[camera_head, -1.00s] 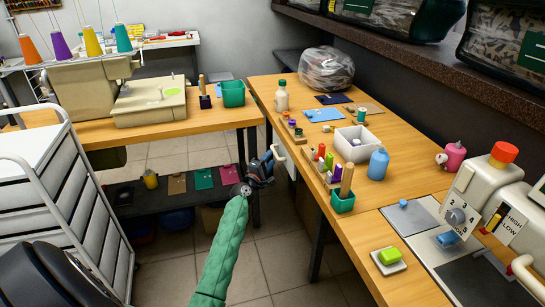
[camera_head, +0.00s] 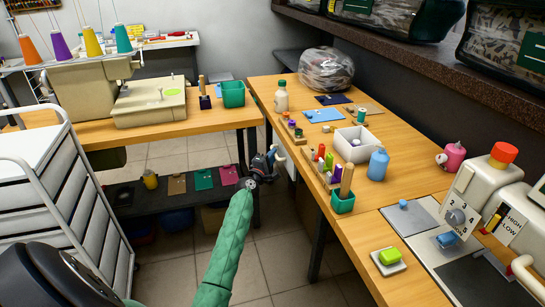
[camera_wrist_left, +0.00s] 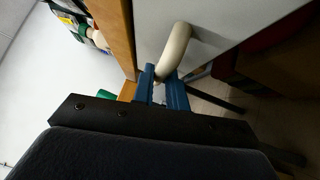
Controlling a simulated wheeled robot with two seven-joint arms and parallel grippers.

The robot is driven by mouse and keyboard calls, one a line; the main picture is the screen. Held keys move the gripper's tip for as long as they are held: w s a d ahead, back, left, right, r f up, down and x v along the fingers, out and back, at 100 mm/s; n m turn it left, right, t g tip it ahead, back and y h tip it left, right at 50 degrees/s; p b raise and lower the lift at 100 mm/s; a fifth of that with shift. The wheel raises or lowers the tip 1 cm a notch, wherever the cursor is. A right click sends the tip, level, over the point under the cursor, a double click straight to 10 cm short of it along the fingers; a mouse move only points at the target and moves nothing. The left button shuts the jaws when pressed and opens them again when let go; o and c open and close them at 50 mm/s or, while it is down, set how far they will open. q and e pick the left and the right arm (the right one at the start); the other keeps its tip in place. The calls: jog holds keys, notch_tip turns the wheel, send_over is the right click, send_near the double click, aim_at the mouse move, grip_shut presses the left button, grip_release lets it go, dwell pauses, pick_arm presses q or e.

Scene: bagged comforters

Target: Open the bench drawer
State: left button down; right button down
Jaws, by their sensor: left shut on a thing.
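The wooden bench (camera_head: 408,180) runs along the right side of the head view. The pale drawer front (camera_head: 291,169) sits under its left edge, seen at a steep angle. The curved cream drawer handle (camera_head: 280,154) sticks out from it. My left gripper (camera_head: 273,157) is at the handle. In the left wrist view the blue fingers (camera_wrist_left: 162,88) are shut on the lower end of the handle (camera_wrist_left: 178,45), against the grey-white drawer front (camera_wrist_left: 222,22). The drawer's inside does not show. My right gripper is out of view.
Spools, a white box (camera_head: 351,145), a blue bottle (camera_head: 378,164) and a green cup (camera_head: 342,202) stand on the bench. A white drawer cart (camera_head: 62,190) is at the left. Tiled floor (camera_head: 262,255) lies open between the cart and the bench.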

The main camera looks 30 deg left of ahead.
pick_arm(q)
jog(key=shift+f, duration=0.1)
